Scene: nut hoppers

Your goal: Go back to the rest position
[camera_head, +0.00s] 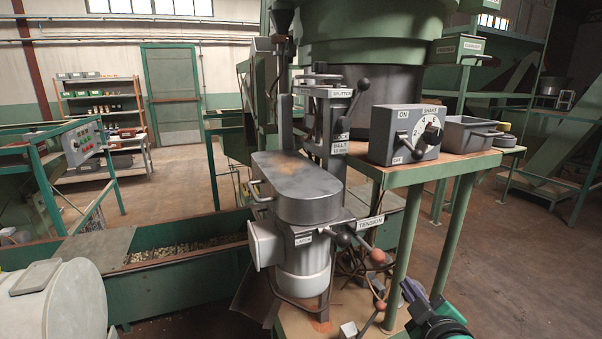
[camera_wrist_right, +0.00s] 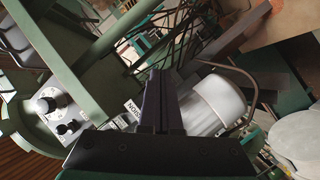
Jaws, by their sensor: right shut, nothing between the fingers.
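My right gripper (camera_head: 411,290) is at the lower right in the head view, just right of the green stand's front leg. Its fingers are shut together with nothing between them, and they also show shut in the right wrist view (camera_wrist_right: 160,80). In the wrist view the white motor (camera_wrist_right: 215,103) lies behind and right of the fingers. My left gripper is in neither view.
The green stand (camera_head: 462,164) carries a grey switch box (camera_head: 405,134) and a grey tray (camera_head: 468,134). The belt housing (camera_head: 297,186) stands in the middle. A green trough (camera_head: 190,262) of nuts is left. Open floor (camera_head: 480,260) lies right.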

